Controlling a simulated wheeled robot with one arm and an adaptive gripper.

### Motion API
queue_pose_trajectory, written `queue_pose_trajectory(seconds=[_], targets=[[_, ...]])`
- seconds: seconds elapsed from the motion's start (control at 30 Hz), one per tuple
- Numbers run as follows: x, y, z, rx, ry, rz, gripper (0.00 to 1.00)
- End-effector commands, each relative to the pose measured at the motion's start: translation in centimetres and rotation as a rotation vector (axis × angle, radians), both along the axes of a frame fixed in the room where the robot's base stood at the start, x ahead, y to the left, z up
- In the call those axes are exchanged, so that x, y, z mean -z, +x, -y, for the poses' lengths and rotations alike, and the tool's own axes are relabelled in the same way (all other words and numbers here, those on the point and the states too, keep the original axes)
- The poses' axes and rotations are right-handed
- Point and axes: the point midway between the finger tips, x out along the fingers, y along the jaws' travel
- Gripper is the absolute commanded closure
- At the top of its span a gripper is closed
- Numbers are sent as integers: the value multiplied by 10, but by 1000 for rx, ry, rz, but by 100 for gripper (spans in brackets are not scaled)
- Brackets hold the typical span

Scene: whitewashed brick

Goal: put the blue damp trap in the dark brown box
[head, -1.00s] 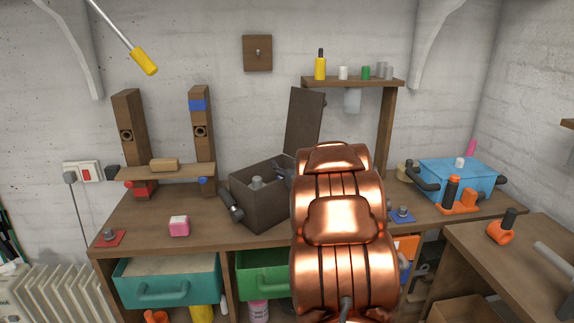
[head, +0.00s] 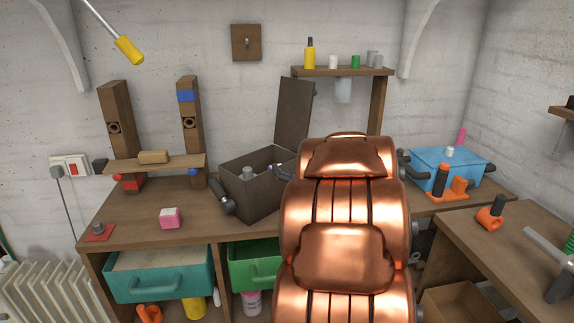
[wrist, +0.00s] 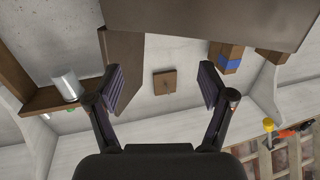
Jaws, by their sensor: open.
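The dark brown box (head: 262,201) stands on the bench with its lid (head: 295,115) raised at the back. A grey-capped thing (head: 247,173) shows inside it. A small bluish-grey part shows at the box's right, partly behind my copper arm; I cannot tell what it is. I cannot pick out the blue damp trap for certain in either view. My gripper (wrist: 162,85) is open and empty in the wrist view, which looks upside down towards the wall. A brown panel fills the wrist view's top. In the head view my arm hides the gripper.
A pink block (head: 170,218) and a red-based piece (head: 99,232) lie on the bench's left. A blue case (head: 445,172) and an orange holder (head: 447,194) stand at its right. A shelf (head: 340,71) with small containers is behind. Teal (head: 160,275) and green drawers stand open below.

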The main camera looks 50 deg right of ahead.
Motion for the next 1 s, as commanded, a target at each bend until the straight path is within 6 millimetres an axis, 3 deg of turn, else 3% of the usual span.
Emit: queue_pose_trajectory(seconds=[0.27,0.57,0.73,1.0], targets=[[1,-8,-3,1,1,-1,19],[9,0,-14,22,8,-81,19],[28,4,-37,68,35,-247,19],[64,-11,-93,113,111,-534,19]])
